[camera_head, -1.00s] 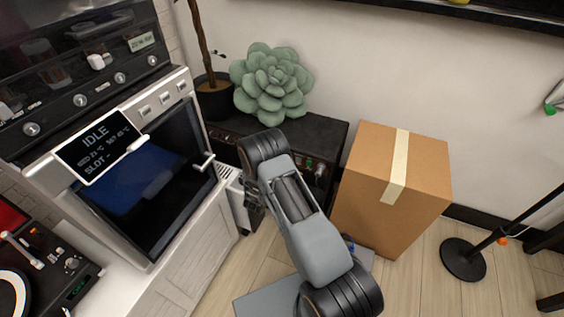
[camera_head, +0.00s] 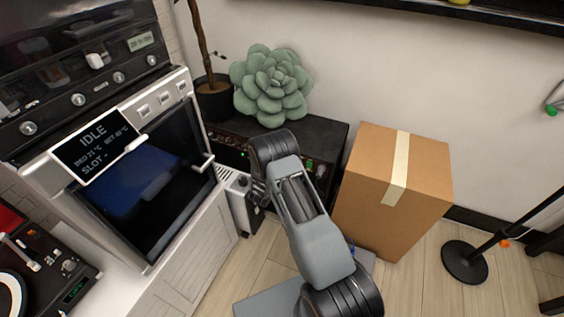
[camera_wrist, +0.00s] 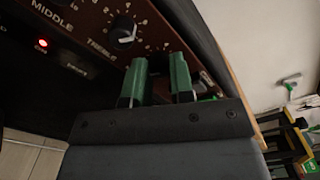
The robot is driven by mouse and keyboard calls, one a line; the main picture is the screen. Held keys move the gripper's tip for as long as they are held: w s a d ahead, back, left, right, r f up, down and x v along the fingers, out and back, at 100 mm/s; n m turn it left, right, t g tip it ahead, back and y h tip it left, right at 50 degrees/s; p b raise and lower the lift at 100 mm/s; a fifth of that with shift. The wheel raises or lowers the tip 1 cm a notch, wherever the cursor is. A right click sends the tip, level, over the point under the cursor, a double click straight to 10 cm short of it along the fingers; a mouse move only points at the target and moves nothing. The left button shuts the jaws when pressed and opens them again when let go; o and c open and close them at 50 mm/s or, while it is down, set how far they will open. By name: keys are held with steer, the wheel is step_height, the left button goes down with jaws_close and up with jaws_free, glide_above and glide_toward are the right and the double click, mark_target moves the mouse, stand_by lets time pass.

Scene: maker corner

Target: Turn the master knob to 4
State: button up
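The amplifier (camera_head: 318,135) is a dark box against the wall, with the arm in front of much of its panel. In the wrist view, its brown panel (camera_wrist: 92,14) shows tilted, with the printed words MIDDLE and TREBLE. One black knob (camera_wrist: 123,33) with a white pointer and a ring of numbers is clear, close to the word TREBLE. I cannot make out a MASTER label, so I cannot tell which knob is the master.
A cardboard box (camera_head: 385,215) stands right of the amplifier. A green succulent (camera_head: 272,85) and a potted trunk (camera_head: 214,98) are at the back. A stand base (camera_head: 465,262) is on the floor at right. A red light (camera_wrist: 41,43) glows on the amplifier.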

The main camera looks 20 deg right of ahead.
jaws_close()
steer(key=shift+f+m, duration=0.1)
steer(key=shift+m, duration=0.3)
steer(key=shift+m+b, duration=7.65)
steer(key=shift+m, duration=3.85)
